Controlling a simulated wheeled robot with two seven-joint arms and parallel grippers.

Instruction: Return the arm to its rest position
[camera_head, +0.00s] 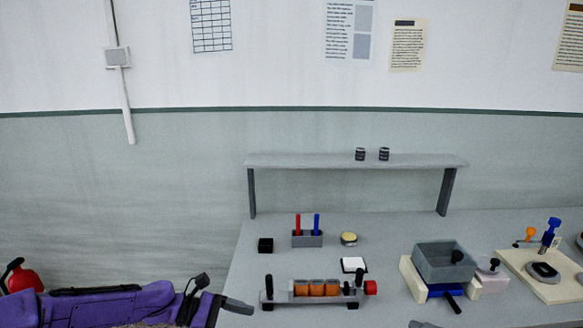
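My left arm (120,305), purple, reaches in from the lower left edge. Its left gripper (238,306) is dark grey and lies over the table's front left, left of the winding fixture and apart from it. I see it side-on, so the finger gap is hidden.
On the table (250,238) stand a black block (265,245), a holder (307,240) with red and blue sticks, a yellowish round tin (349,239), a white pad (354,264), a grey bin (444,263) and a cream board (540,278). A raised shelf (300,161) spans the back.

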